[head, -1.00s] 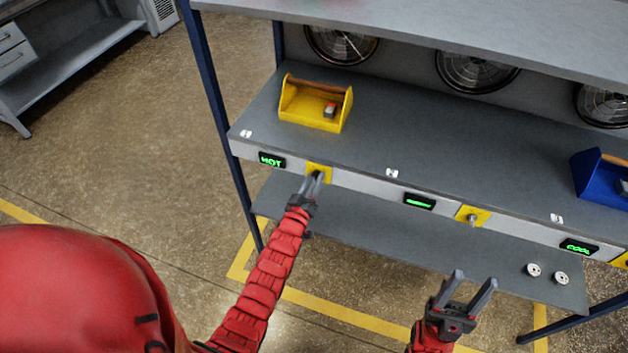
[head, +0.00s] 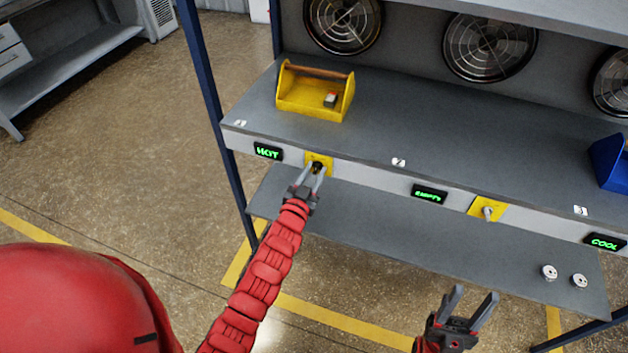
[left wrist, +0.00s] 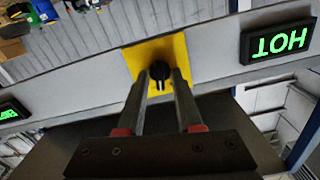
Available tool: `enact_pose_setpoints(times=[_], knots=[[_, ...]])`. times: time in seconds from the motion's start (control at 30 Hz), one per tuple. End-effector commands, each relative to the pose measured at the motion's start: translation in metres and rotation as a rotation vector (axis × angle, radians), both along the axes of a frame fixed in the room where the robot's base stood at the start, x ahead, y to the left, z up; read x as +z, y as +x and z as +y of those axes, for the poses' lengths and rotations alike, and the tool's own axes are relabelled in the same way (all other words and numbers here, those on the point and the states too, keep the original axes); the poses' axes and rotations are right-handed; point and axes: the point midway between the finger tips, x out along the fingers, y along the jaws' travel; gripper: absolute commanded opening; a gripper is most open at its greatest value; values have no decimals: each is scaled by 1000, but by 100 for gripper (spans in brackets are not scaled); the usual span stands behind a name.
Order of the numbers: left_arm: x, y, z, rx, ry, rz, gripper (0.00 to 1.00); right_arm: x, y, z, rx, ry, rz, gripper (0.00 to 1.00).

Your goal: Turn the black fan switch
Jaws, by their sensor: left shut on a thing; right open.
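The black fan switch (head: 317,167) is a small knob on a yellow plate (head: 327,160) on the shelf's front edge, right of the HOT display (head: 268,151). My left gripper (head: 311,174) is at this switch, its fingers on either side of the knob and shut on it. In the left wrist view the black knob (left wrist: 160,74) shows between the two fingertips (left wrist: 161,88), with a white mark on it. The fingers partly hide the knob in the head view. My right gripper (head: 469,307) is open and empty, low in front of the shelf.
A grey-knobbed switch (head: 488,213) on a yellow plate sits beside the EMPTY display (head: 429,194). A COOL display (head: 604,242) is at the right. A yellow toolbox (head: 300,109) and blue box (head: 608,165) stand on the shelf. Round fans (head: 489,45) line the back.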

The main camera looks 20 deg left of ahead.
Motion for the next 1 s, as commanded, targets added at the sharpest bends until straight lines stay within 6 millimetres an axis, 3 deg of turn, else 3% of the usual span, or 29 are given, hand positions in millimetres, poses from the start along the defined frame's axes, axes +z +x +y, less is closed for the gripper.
enact_pose_setpoints(times=[0.1, 0.4, 1.0], knots=[[-4, 0, -1, -3, 94, -7, 0, -16, 0, 0, 0, 0, 0, 50], [-2, 0, -1, -1, 275, -12, 0, -32, 0, 0, 0, 0, 0, 50], [-1, 0, -1, 0, 357, -10, 0, -37, 0, 0, 0, 0, 0, 50]])
